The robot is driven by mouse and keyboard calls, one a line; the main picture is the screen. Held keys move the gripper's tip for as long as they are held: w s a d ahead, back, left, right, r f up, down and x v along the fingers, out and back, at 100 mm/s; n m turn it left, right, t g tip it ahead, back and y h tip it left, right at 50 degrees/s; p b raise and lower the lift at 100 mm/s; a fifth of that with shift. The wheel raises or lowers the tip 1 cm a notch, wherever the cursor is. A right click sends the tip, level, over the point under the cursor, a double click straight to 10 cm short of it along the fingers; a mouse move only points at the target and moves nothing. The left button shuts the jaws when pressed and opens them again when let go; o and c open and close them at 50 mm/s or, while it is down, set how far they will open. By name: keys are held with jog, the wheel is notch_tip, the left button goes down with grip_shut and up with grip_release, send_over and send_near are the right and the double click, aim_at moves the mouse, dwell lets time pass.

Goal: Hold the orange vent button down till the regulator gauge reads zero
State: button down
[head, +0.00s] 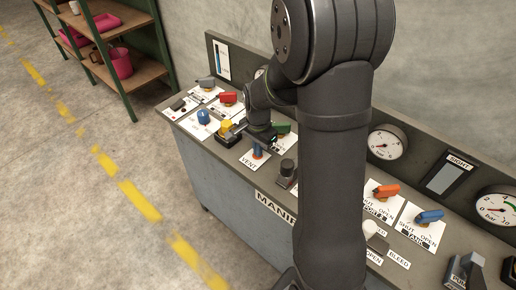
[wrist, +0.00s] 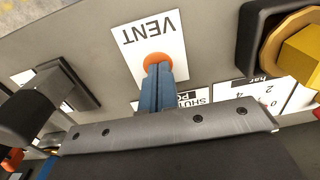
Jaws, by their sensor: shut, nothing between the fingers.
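The orange vent button (wrist: 157,58) sits on a white VENT plate (wrist: 151,37) in the wrist view. My gripper (wrist: 158,68) is shut and empty, its blue fingertips over the button's lower edge. I cannot tell whether they touch or press it. In the head view my gripper (head: 258,150) is at the VENT plate (head: 250,163), and the button is hidden. The head view shows a dial gauge (head: 387,142) and a gauge marked bar (head: 497,205). I cannot tell which is the regulator gauge, and their readings are too small to trust.
A yellow knob (head: 228,127) on a black base stands close left of my gripper; it also shows in the wrist view (wrist: 302,52). A black-capped fitting (head: 287,170) stands close right. Red, green, blue and orange handles line the panel. A shelf (head: 120,60) stands behind left.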

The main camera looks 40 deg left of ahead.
jog(key=shift+s+d+f, duration=0.15)
jog(key=shift+d+f, duration=0.15)
jog(key=shift+f, duration=0.1)
notch_tip(320, 180, up, 15)
jog(key=shift+a, duration=0.3)
jog(key=shift+f, duration=0.1)
